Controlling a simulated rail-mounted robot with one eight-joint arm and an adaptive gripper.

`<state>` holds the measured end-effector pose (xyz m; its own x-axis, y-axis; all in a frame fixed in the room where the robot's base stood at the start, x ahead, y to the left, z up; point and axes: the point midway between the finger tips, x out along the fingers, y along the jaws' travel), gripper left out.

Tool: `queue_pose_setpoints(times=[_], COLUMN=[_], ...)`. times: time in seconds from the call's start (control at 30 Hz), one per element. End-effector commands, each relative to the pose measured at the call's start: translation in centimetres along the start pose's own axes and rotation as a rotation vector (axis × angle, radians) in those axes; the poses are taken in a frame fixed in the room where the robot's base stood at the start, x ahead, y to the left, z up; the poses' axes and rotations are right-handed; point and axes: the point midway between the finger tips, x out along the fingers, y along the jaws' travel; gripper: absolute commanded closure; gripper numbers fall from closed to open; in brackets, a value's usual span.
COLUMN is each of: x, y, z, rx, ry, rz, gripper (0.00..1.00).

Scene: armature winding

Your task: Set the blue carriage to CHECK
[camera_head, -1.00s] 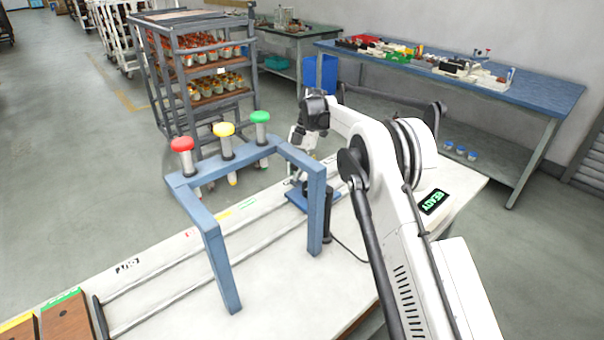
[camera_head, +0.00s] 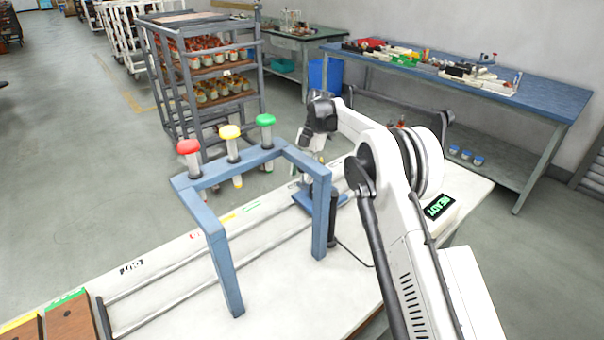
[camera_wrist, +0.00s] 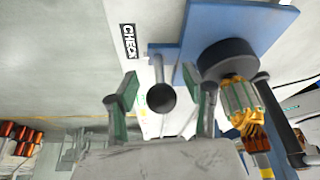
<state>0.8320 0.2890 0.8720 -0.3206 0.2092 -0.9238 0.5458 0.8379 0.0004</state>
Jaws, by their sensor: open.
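The blue carriage (camera_head: 304,202) is a flat blue plate on the rails of the white bench, partly hidden by a blue frame post. In the wrist view the carriage (camera_wrist: 205,28) bears a black round base and an armature with copper windings (camera_wrist: 243,105). A rod with a black ball knob (camera_wrist: 161,97) extends from the carriage's side. My gripper (camera_wrist: 163,98) is open, with its fingers on either side of the knob and gaps visible. A CHECK label (camera_wrist: 129,42) is on the bench beside the carriage. My gripper (camera_head: 300,184) is small and partly hidden in the head view.
A blue frame (camera_head: 218,240) with red, yellow and green plungers straddles the rails (camera_head: 185,262). A display (camera_head: 438,206) reads READY. Brown blocks (camera_head: 68,322) lie at the near left. A rack of parts (camera_head: 205,85) stands behind the bench.

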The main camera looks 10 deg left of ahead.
Motion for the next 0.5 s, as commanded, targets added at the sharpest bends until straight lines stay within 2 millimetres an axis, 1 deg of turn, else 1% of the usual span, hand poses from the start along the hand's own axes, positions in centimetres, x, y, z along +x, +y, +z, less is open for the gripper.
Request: queue_pose_setpoints(times=[0.07,0.17,0.4,0.5], x=[-0.2,-1.1,-4.7,-5.9], y=[0.0,0.0,0.0,0.0], z=[0.0,0.0,0.0,0.0], rx=[0.0,0.0,0.0,0.0], ry=[0.0,0.0,0.0,0.0], rz=[0.0,0.0,0.0,0.0], gripper=[0.55,0.55,0.55,0.55])
